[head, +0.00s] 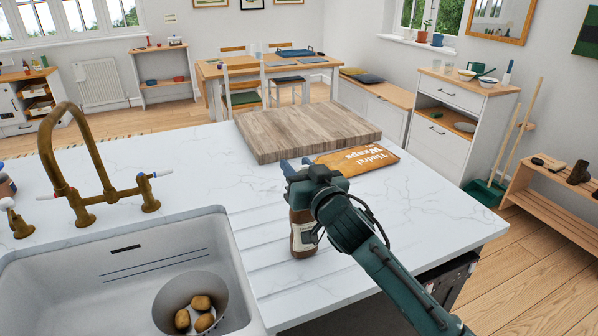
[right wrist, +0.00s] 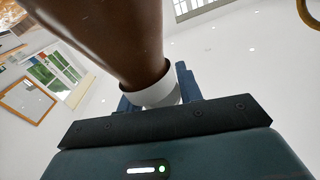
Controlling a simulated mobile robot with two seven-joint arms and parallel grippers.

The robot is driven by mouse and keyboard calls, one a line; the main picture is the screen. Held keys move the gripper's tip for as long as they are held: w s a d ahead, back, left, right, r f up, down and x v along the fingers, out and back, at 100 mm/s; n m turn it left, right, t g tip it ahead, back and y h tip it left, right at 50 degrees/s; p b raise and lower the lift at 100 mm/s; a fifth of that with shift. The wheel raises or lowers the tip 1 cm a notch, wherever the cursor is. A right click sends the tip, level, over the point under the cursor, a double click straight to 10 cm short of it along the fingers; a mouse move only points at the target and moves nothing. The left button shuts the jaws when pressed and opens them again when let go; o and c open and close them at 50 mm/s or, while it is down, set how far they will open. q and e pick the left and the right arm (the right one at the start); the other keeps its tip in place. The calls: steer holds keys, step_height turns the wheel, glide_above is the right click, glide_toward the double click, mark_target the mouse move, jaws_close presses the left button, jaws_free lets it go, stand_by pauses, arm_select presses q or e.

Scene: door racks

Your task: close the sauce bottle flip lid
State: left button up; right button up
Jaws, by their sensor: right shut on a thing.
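The sauce bottle (head: 303,240) is brown with a pale label and stands upright on the white worktop, just right of the sink. My right gripper (head: 300,172) is at the top of the bottle and hides its lid in the head view. In the right wrist view the brown bottle (right wrist: 115,35) runs down to a white cap (right wrist: 160,90). The blue fingers (right wrist: 160,98) sit on either side of this white part and are shut on it. Whether the flip lid is open or closed cannot be told. My left gripper is not in view.
A sink (head: 110,290) with a bowl of potatoes (head: 188,300) and a brass tap (head: 75,170) lie to the left. A wooden block (head: 305,128) and an orange-brown lettered board (head: 358,160) lie behind the bottle. The worktop to the right is clear.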

steer(key=shift+f+b, duration=0.3)
steer(key=shift+b, duration=0.25)
steer(key=shift+s+t+b, duration=0.1)
steer(key=shift+t+b, duration=0.3)
steer(key=shift+r, duration=0.35)
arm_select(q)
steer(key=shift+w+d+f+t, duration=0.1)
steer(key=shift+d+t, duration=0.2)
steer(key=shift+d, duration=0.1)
arm_select(e)
steer(key=o, duration=1)
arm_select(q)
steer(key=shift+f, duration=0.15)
